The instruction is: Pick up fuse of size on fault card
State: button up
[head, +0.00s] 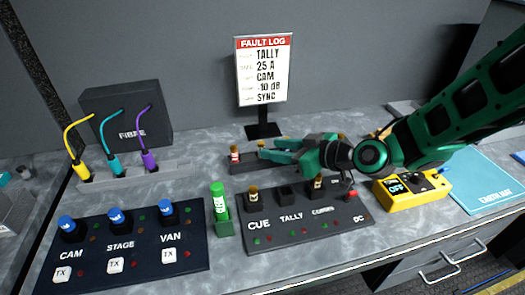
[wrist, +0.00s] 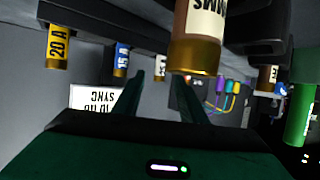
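The fault card (head: 264,72) stands upright at the back and reads TALLY, 25 A, CAM, -10 dB, SYNC. A fuse rack (head: 246,168) lies below it, partly hidden by my gripper. A fuse with a red label (head: 235,153) shows at its left end. In the wrist view, a yellow 20 A fuse (wrist: 58,45), a blue 15 A fuse (wrist: 121,58) and a white-labelled fuse (wrist: 160,66) show upside down. The last one's rating is unreadable. My gripper (head: 268,149) is open, its fingers over the rack, with nothing seen between them.
The fuse panel (head: 305,238) in front has fuses at CUE (head: 253,196) and COMMS (head: 318,184); the TALLY holder (head: 287,194) shows none. A green tube (head: 219,203) stands left of it, and a yellow meter (head: 411,192) right. Fibre plugs are at back left.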

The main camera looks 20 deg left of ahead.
jog(key=x, duration=0.4)
jog(key=shift+w+a, duration=0.1)
jog(key=shift+r, duration=0.1)
grip_shut()
jog(key=shift+r, duration=0.1)
